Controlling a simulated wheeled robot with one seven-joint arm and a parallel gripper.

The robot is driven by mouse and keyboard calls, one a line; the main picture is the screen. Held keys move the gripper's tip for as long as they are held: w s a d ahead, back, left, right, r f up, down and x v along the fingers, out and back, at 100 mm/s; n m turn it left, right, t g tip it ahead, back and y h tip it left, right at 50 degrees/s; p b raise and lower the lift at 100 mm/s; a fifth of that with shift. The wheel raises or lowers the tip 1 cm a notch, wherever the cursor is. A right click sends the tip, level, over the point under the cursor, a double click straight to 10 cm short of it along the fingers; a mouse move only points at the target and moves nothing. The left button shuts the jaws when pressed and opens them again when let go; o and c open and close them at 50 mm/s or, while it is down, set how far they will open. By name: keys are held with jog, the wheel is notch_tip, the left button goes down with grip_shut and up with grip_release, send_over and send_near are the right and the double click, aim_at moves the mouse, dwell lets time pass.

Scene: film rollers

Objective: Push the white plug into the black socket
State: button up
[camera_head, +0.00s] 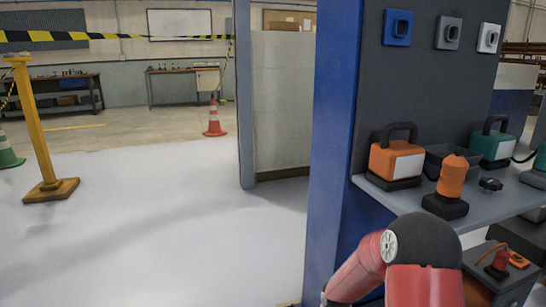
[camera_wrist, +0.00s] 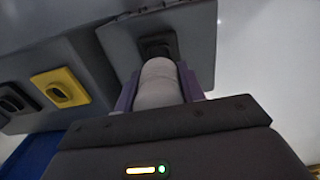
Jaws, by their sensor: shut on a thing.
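In the wrist view my gripper (camera_wrist: 160,88) is shut on the white plug (camera_wrist: 158,82), a pale grey-white rounded cylinder held between two purple fingers. Directly beyond the plug is a dark socket (camera_wrist: 195,32) that looks black or dark grey, with a square raised plate and a darker opening. The plug's far end overlaps the lower part of that opening in the picture. I cannot tell whether it touches the socket or is still apart from it. The plug's contact end is hidden. My gripper, the plug and this socket do not show in the head view.
A yellow socket (camera_wrist: 60,88) and another dark socket (camera_wrist: 12,100) sit left of it in the wrist view. The head view shows blue (camera_head: 398,28), grey (camera_head: 448,33) and white (camera_head: 489,38) sockets above a shelf (camera_head: 400,200) holding an orange case (camera_head: 385,160). Open floor lies left.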

jog(key=shift+r+p, duration=0.45)
jog(key=shift+r, duration=0.3)
jog(key=s+d+r+m, duration=1)
jog(key=s+d+r, duration=0.8)
jog(key=s, duration=0.4)
jog(key=w+f+n, duration=1)
jog(key=w+f, duration=0.2)
jog(key=f, duration=0.2)
jog(key=w+d+r, duration=0.1)
jog(key=w+d, duration=0.5)
jog(key=w, duration=0.4)
jog(key=w+d+r, duration=0.1)
jog(key=w+d, duration=0.4)
jog(key=w, duration=0.6)
jog(key=shift+s+d+f, duration=0.1)
jog(key=shift+s+f, duration=0.05)
jog(key=shift+f, duration=1.75)
jog(key=shift+s+f, duration=0.1)
jog(key=shift+f, duration=1.75)
